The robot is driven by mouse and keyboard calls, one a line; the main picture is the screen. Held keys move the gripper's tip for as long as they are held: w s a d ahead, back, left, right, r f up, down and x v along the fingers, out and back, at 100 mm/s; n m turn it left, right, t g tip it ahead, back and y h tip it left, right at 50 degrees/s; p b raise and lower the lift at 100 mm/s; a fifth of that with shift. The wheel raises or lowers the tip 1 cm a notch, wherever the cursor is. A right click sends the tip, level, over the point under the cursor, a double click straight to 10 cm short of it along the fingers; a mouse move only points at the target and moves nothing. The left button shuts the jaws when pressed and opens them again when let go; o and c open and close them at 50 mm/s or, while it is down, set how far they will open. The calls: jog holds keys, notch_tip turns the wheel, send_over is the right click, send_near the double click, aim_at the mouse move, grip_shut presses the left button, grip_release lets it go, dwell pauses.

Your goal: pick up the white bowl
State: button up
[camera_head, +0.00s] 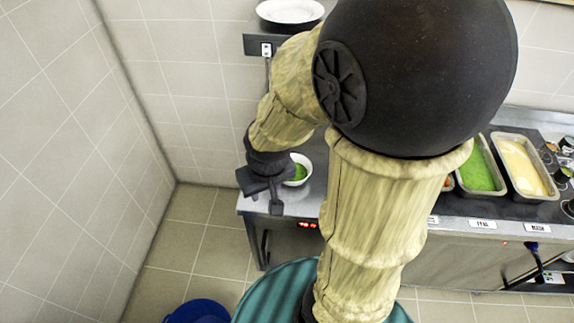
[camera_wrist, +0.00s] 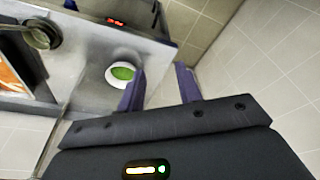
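The white bowl (camera_head: 301,170) holds something green and stands on the left end of the steel counter in the head view, partly hidden behind my gripper (camera_head: 265,193). In the wrist view the bowl (camera_wrist: 121,74) sits on the counter just to the left of my left finger. My gripper (camera_wrist: 160,87) shows there with its two fingers spread apart and nothing between them. The bowl is outside the gap between the fingers. I cannot tell the exact height of the fingers over the counter.
The steel counter (camera_head: 312,196) ends near the bowl, with floor beyond. Trays of green food (camera_head: 480,168) and cream food (camera_head: 523,166) stand at the right. A pan (camera_wrist: 40,35) is left of the bowl in the wrist view. A white plate (camera_head: 290,11) lies on a shelf. A blue bin (camera_head: 200,312) is on the floor.

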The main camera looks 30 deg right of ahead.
dwell(0.3)
jog(key=w+d+f+n+g+h+b, duration=0.1)
jog(key=f+n+h+b, duration=0.1)
jog(key=f+n, duration=0.4)
jog(key=w+d+f+n+h+b, duration=0.2)
jog(key=f+n, duration=0.2)
jog(key=f, duration=0.4)
jog(key=w+d+f+n+g+h+b, duration=0.1)
jog(key=f+n+h+b, duration=0.15)
jog(key=f+n, duration=0.4)
jog(key=w+a+r+n+t+h+b, duration=0.2)
jog(key=w+a+n+t+h+b, duration=0.1)
jog(key=w+n+t, duration=0.4)
jog(key=w+n+h, duration=0.1)
jog(key=w+n, duration=0.2)
jog(key=n, duration=0.2)
jog(key=shift+w+a+r+t, duration=0.2)
jog(key=shift+w+t, duration=0.1)
jog(key=shift+t, duration=0.1)
jog(key=shift+h, duration=0.25)
